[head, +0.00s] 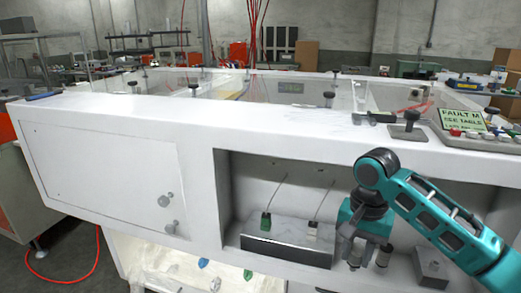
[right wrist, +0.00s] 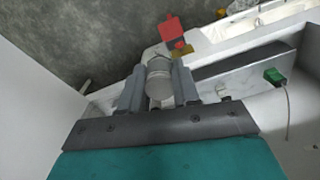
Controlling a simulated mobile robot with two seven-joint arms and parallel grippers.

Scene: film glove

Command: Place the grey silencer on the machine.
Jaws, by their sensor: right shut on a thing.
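The machine (head: 120,115) is a large white bench-like body with an open compartment in its front. My right gripper (head: 368,258) points down in front of this compartment. In the right wrist view, my right gripper (right wrist: 158,92) is shut on the grey silencer (right wrist: 158,80), a short grey cylinder between its two fingers. In the head view I cannot clearly tell the silencer from the fingers. My left gripper is not in view.
A black knob (head: 409,120) and a green-labelled panel (head: 462,120) are on the top edge.

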